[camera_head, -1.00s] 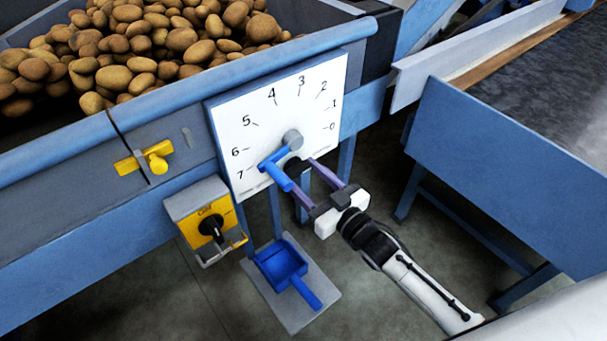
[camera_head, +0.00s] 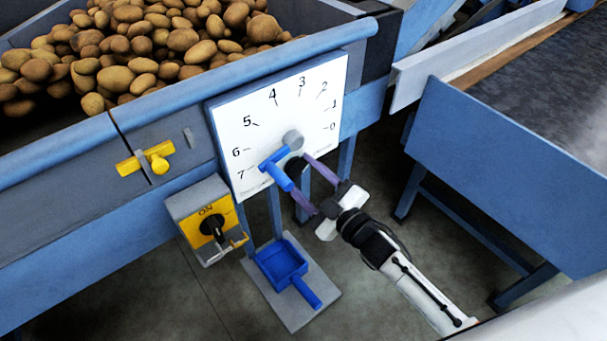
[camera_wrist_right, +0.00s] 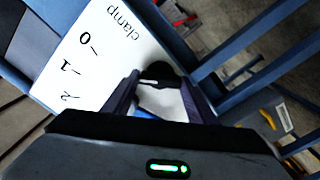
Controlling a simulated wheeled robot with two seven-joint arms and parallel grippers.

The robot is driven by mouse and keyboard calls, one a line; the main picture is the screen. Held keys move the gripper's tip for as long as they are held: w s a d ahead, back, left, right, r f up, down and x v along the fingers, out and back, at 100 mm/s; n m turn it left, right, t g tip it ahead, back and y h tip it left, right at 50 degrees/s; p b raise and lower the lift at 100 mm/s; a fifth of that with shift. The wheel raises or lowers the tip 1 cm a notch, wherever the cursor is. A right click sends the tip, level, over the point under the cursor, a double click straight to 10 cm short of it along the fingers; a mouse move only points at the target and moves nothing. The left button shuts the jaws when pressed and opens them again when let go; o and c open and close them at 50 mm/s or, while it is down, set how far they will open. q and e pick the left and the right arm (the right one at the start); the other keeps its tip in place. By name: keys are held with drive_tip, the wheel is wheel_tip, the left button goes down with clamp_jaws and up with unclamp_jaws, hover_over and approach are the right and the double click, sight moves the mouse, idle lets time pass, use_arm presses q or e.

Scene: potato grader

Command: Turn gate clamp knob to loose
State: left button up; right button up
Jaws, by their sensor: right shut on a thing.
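The black clamp knob (camera_head: 295,167) sits low on the white dial plate (camera_head: 228,130), partly hidden behind the blue gate lever (camera_head: 277,173). The lever points toward the 7. My right gripper (camera_head: 299,172) reaches in from the lower right, shut on the knob, one purple finger on each side. In the right wrist view the dark knob (camera_wrist_right: 158,72) shows between the fingertips, below the printed word "clamp" on the plate (camera_wrist_right: 88,72). The knob's exact turn angle cannot be read. My left gripper is not in view.
A potato hopper (camera_head: 60,150) fills the upper left. A yellow latch (camera_head: 145,160) and an ON switch box (camera_head: 207,222) sit left of the dial. A blue scoop (camera_head: 283,264) lies on a grey plate below. A blue conveyor frame (camera_head: 500,170) stands at right.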

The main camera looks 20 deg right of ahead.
drive_tip(key=n+b, duration=0.1)
drive_tip(key=n, duration=0.4)
drive_tip(key=shift+f+n, duration=0.1)
drive_tip(key=shift+n, duration=0.2)
drive_tip(key=shift+n+b, duration=0.55)
drive_tip(key=shift+n, duration=1.65)
drive_tip(key=o, duration=1.1)
drive_tip(key=shift+c, duration=0.2)
drive_tip(key=v, duration=1)
drive_tip(key=shift+s, duration=0.2)
